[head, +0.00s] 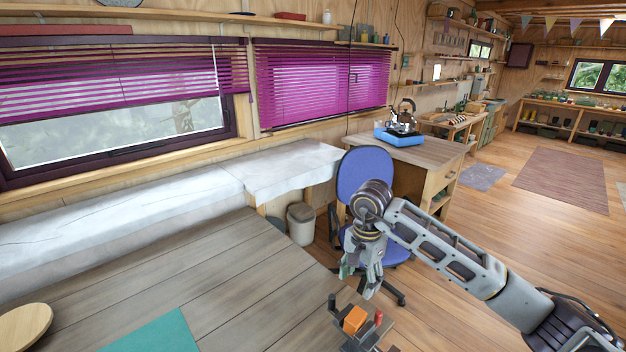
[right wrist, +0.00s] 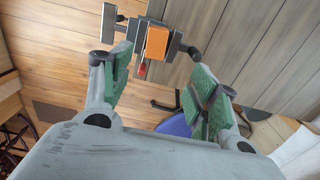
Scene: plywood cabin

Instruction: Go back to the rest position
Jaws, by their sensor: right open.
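My right gripper (head: 360,283) hangs from its arm over the right edge of the grey plank table (head: 225,275). Its green-padded fingers are spread apart with nothing between them, as the right wrist view (right wrist: 160,88) also shows. Below it at the table's edge is a dark metal vise (head: 350,335) with an orange block (head: 354,320) at it. In the right wrist view the orange block (right wrist: 157,42) lies beyond the fingertips, apart from them. My left gripper does not show in either view.
A blue office chair (head: 364,172) stands just behind my right gripper. A teal mat (head: 155,333) and a round wooden board (head: 24,326) lie on the table. A kettle (head: 403,118) stands on a wooden desk (head: 425,152) behind.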

